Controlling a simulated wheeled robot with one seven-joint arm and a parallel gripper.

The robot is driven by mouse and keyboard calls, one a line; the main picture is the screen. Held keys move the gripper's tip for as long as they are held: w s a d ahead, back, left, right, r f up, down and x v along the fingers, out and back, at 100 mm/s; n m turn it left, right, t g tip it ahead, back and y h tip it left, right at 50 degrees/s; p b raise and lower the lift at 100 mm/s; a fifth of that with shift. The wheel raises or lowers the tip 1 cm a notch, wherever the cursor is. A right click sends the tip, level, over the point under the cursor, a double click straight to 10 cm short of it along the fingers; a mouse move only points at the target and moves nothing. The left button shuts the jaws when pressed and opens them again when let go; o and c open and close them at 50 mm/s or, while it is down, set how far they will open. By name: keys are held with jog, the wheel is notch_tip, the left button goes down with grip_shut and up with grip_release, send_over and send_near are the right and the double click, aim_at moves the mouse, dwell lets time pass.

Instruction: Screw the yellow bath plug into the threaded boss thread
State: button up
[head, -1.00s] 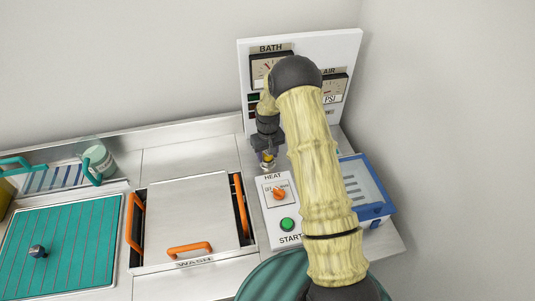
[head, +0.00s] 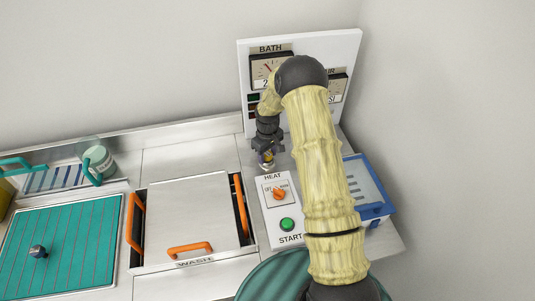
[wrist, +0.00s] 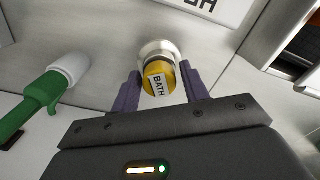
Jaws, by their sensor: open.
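The yellow bath plug (wrist: 157,82), with a white BATH label, sits at the mouth of a pale round threaded boss (wrist: 158,48) in the wrist view. My gripper (wrist: 157,88) is open, with one purple finger on each side of the plug. In the head view my gripper (head: 266,156) points down behind the HEAT panel, and the plug (head: 267,157) shows as a small yellow spot between the fingers. How far the plug is threaded into the boss cannot be told.
The control panel (head: 268,186) with an orange knob and green START button is close in front. The gauge board (head: 305,55) stands behind my arm. A blue-framed box (head: 377,211) is at right. A green-and-white nozzle (wrist: 48,85) lies left of my gripper in the wrist view.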

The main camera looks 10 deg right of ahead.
jog(key=shift+n, duration=0.8)
jog(key=shift+n, duration=0.8)
jog(key=c, duration=0.6)
jog(key=shift+o, duration=0.2)
jog(key=shift+m, duration=0.9)
jog(key=shift+m, duration=0.8)
